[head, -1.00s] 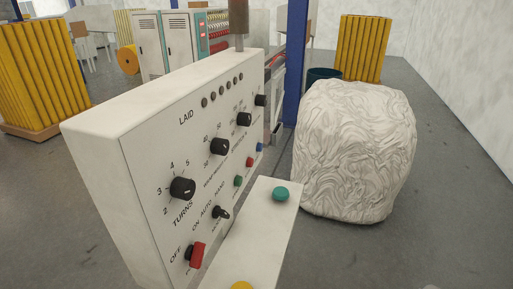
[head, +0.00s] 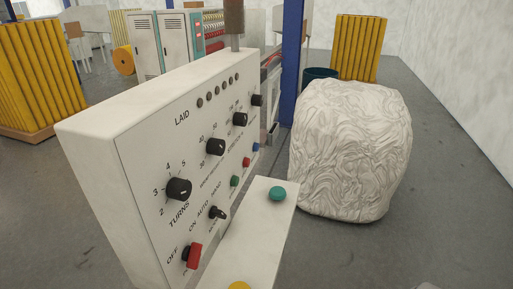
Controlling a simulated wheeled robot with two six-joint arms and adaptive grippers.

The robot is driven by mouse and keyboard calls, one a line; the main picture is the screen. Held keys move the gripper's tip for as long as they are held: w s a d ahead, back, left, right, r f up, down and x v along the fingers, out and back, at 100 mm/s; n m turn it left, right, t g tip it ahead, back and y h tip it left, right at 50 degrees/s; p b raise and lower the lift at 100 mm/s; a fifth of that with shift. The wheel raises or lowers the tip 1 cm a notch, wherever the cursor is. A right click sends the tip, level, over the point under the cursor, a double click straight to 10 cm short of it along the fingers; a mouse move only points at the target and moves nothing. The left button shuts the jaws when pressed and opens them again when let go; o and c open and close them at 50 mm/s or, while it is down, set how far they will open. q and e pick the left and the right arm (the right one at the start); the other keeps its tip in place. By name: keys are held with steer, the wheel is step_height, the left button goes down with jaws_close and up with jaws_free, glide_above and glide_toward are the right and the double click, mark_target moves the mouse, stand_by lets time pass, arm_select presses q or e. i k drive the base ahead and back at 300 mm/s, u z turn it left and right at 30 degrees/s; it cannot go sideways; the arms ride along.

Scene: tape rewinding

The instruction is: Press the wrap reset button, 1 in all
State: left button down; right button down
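A white control panel (head: 150,150) stands at centre left, its face turned to the right, with black knobs and small buttons. On the face are a green button (head: 235,181), a red button (head: 246,161) and a blue button (head: 256,147). A large red switch (head: 194,255) sits low by the word OFF. A white shelf (head: 249,231) in front carries a teal button (head: 277,193) and a yellow button (head: 239,286) cut by the bottom edge. The labels by the small buttons are too small to read, so I cannot tell which one is wrap reset. Neither gripper shows.
A large pale wrinkled bale (head: 350,150) stands on the floor right of the shelf. A blue post (head: 293,60) rises behind the panel. Yellow slatted stacks (head: 357,48) stand at the back, with another (head: 40,80) at left. The grey floor at right is clear.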

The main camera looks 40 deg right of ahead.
mark_target(255, 146)
steer(key=u, duration=1.6)
steer(key=k, duration=2.05)
steer(key=z, duration=1.05)
steer(key=i, duration=1)
steer(key=u, duration=0.05)
